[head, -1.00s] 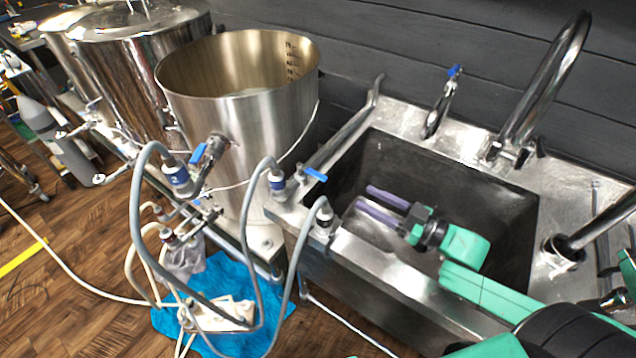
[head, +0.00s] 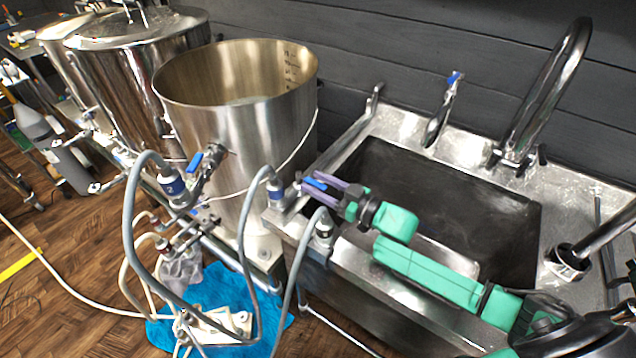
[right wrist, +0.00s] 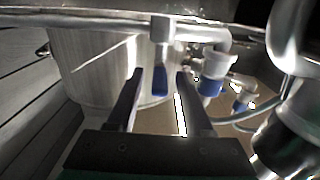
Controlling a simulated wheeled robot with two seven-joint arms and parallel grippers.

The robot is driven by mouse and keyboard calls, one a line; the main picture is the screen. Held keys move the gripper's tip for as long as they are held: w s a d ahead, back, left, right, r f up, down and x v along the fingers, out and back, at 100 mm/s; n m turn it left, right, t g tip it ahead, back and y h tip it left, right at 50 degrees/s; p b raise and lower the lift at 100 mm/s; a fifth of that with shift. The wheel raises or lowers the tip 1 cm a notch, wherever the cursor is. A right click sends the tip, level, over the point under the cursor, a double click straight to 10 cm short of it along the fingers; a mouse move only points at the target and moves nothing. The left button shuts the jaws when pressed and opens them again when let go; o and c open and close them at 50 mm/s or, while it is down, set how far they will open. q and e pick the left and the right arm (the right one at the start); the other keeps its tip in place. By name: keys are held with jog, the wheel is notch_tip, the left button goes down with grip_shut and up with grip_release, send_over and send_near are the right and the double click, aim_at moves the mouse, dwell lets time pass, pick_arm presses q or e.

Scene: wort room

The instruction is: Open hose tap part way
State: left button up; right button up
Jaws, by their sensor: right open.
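The hose tap has a blue lever handle (head: 315,183) at the sink's left corner, where a grey hose (head: 252,200) joins it. In the right wrist view the blue handle (right wrist: 160,80) hangs down from a metal valve body (right wrist: 162,30). My right gripper (head: 316,188) is open, its two purple fingers reaching left to the handle. In the right wrist view the gripper (right wrist: 159,76) has one finger on each side of the handle, with gaps visible. The fingers partly hide the handle in the head view. My left gripper is not in view.
A steel sink (head: 475,205) lies under my right arm, with a tall faucet (head: 545,90) and another blue-handled tap (head: 440,110) behind it. A large open pot (head: 245,130) stands left, with another blue-levered valve (head: 195,163). Several hoses loop in front, above a blue cloth (head: 265,305).

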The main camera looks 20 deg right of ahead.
grip_shut()
dwell(1.4)
